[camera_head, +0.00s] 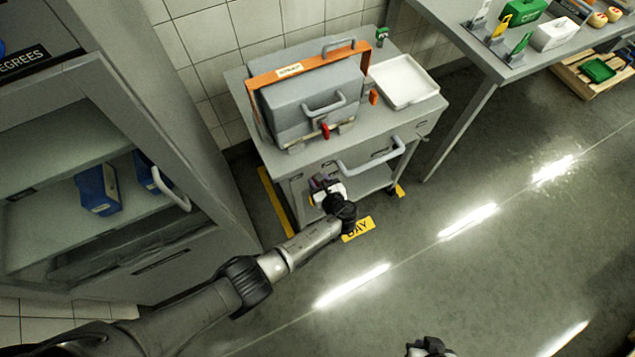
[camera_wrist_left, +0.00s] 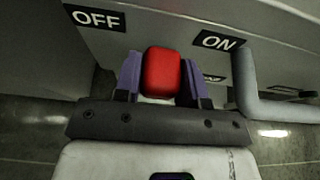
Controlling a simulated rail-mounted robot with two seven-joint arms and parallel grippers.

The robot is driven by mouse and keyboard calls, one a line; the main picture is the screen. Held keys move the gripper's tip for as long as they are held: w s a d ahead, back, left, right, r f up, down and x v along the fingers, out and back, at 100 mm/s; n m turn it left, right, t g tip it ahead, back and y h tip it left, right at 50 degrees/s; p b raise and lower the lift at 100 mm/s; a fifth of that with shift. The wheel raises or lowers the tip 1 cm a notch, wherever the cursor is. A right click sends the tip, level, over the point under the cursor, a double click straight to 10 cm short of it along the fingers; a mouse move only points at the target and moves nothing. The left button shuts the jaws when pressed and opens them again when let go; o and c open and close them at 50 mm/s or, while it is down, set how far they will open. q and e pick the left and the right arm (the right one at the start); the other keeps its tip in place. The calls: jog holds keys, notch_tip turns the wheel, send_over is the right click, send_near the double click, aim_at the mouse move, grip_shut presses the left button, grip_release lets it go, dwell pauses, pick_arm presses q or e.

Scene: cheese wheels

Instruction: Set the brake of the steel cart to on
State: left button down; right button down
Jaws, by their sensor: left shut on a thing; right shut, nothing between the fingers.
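The steel cart (camera_head: 380,122) stands against the tiled wall in the head view. In the left wrist view, the front of the cart carries an OFF label (camera_wrist_left: 95,18) on the left and an ON label (camera_wrist_left: 218,40) on the right. My left gripper (camera_head: 318,183) is low at the cart's front. In the left wrist view its purple fingers (camera_wrist_left: 160,78) are shut on the red brake knob (camera_wrist_left: 162,70), which sits between the two labels. The knob is hidden in the head view. My right gripper (camera_head: 430,347) is shut and empty at the bottom edge, mostly out of frame.
A grey case (camera_head: 310,100) with an orange frame and a white tray (camera_head: 403,80) sit on the cart. A cart handle (camera_head: 370,160) juts out beside my left gripper. An open cabinet (camera_head: 190,150) stands left, a table (camera_head: 450,30) right. The floor in front is clear.

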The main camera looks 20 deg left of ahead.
pick_arm(q)
jog(key=shift+d+f, duration=0.1)
jog(key=c, duration=1)
grip_release()
jog(key=shift+w, duration=0.1)
jog(key=shift+c, duration=0.2)
jog(key=o, duration=0.3)
jog(key=shift+w+d, duration=0.15)
jog(key=shift+d, duration=0.05)
jog(key=shift+a, duration=0.15)
jog(key=shift+s+d+r, duration=0.2)
jog(key=shift+s+r, duration=0.05)
jog(key=shift+p+v, duration=2.1)
jog(key=shift+v, duration=4.55)
jog(key=shift+s+a, duration=0.1)
